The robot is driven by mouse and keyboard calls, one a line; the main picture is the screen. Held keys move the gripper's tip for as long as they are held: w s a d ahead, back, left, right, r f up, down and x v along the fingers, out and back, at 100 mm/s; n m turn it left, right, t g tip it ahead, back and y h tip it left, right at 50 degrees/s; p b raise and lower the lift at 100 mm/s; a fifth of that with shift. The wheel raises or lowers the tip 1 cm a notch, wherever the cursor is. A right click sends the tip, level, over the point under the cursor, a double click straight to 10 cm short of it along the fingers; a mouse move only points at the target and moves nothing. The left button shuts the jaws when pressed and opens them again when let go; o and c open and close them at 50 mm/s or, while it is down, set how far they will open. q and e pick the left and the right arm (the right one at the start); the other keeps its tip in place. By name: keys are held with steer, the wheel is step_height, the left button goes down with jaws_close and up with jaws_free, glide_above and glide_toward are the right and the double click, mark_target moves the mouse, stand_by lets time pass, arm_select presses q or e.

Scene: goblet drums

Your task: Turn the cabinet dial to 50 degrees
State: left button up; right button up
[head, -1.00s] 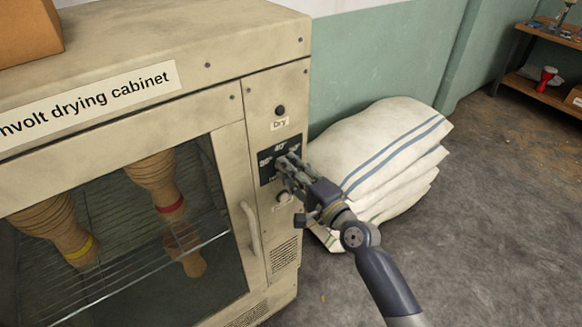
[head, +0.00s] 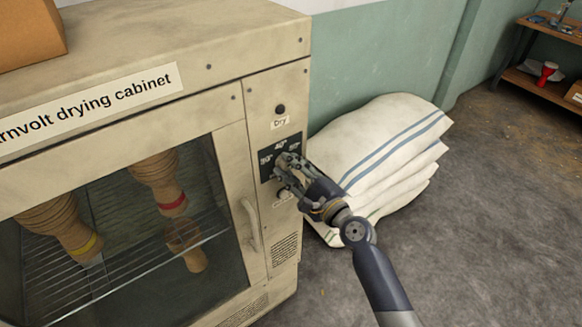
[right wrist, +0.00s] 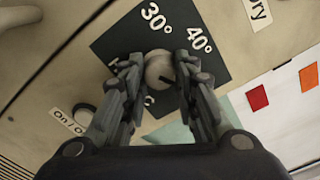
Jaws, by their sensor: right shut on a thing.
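The drying cabinet (head: 225,50) stands at the left, with a black dial plate (head: 266,163) on its right-hand panel. My right gripper (head: 283,169) is at the plate and covers the dial in the head view. In the right wrist view, the round pale dial (right wrist: 158,67) sits between the two fingers of my right gripper (right wrist: 160,70), which is shut on it. The dial's dark mark points to the lower right, toward the right finger. The 30° and 40° labels on the plate (right wrist: 180,22) are readable; other labels are partly hidden by the fingers. My left gripper is not in view.
An on/off button (right wrist: 84,114) is just below the dial plate, and a round dark indicator (head: 280,109) is above it. The cabinet's door handle (head: 250,225) is at lower left. White sacks (head: 385,150) are stacked close to the cabinet's right side. The floor (head: 490,230) at right is clear.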

steer(key=shift+r, duration=0.2)
steer(key=o, duration=1)
steer(key=shift+o, duration=0.2)
steer(key=shift+w+f, duration=0.1)
steer(key=shift+f, duration=0.05)
steer(key=shift+s+d+f, duration=0.1)
steer(key=shift+s+d, duration=0.05)
steer(key=shift+s, duration=0.15)
steer(key=v, duration=1.1)
steer(key=shift+s+d, duration=0.1)
